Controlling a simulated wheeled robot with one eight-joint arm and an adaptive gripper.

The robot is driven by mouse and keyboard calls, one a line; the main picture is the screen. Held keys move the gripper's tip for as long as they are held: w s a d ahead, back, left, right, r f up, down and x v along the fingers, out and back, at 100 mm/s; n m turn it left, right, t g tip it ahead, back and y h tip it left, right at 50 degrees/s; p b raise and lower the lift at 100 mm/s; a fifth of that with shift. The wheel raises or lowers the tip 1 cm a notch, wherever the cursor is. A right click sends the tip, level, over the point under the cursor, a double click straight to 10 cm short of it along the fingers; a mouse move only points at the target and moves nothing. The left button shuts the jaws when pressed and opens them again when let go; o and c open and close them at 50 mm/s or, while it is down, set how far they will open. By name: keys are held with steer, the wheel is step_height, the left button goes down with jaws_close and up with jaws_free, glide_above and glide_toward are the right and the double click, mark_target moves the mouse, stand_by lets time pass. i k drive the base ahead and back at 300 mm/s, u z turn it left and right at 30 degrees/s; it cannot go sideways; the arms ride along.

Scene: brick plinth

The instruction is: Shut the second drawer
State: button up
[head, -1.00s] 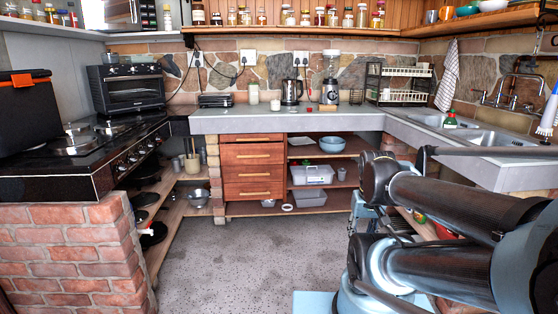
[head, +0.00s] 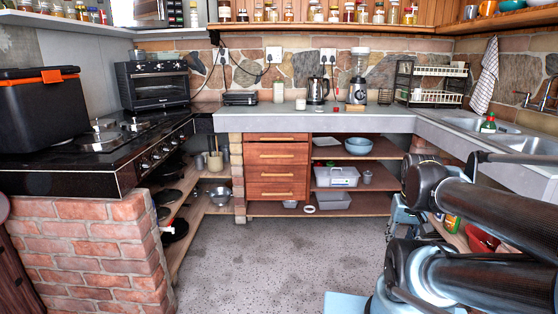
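A reddish-brown wooden drawer stack (head: 249,170) stands under the grey counter, near the middle of the head view. It has several drawers one above another, each with a pale bar handle. The second drawer (head: 260,154) from the top shows its front and handle. From this angle I cannot tell how far it sticks out. My folded dark arm fills the lower right, well apart from the drawers. My gripper is not visible.
Open shelves (head: 375,208) with a bowl and bins adjoin the drawers on the right. A brick plinth (head: 88,250) carries the black hob at left. The grey speckled floor (head: 255,265) before the drawers is clear. A sink (head: 525,143) is at right.

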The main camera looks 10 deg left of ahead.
mark_target(271, 152)
steer(key=i, duration=0.85)
